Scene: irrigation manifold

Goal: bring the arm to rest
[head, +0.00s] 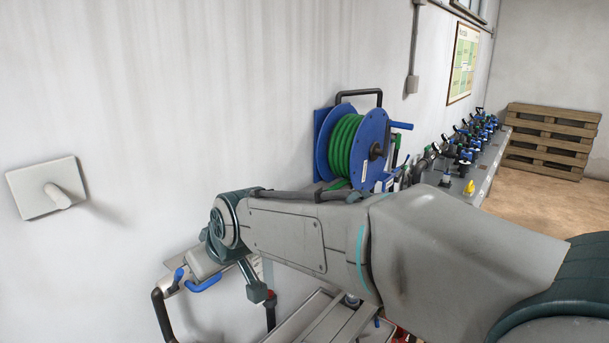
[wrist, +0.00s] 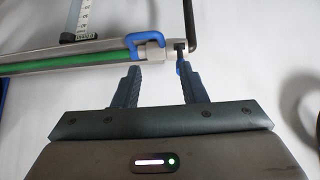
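My arm reaches across the head view from the lower right to its bent joint at the left. My gripper (wrist: 160,72) shows in the wrist view with its two dark fingers apart and nothing between them. Just past the fingertips is a grey bar with a green strip (wrist: 65,64) and a blue handle (wrist: 148,38). A black bent pipe (wrist: 194,22) rises beside its right end. In the head view I cannot clearly make out the gripper beyond my arm.
A blue hose reel (head: 372,145) with green hose is on the wall behind my arm. A bench (head: 484,178) with several valves runs toward wooden pallets (head: 548,142). A wall plate with a peg (head: 48,188) is at left. Fittings with blue handles (head: 205,284) sit below my arm joint.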

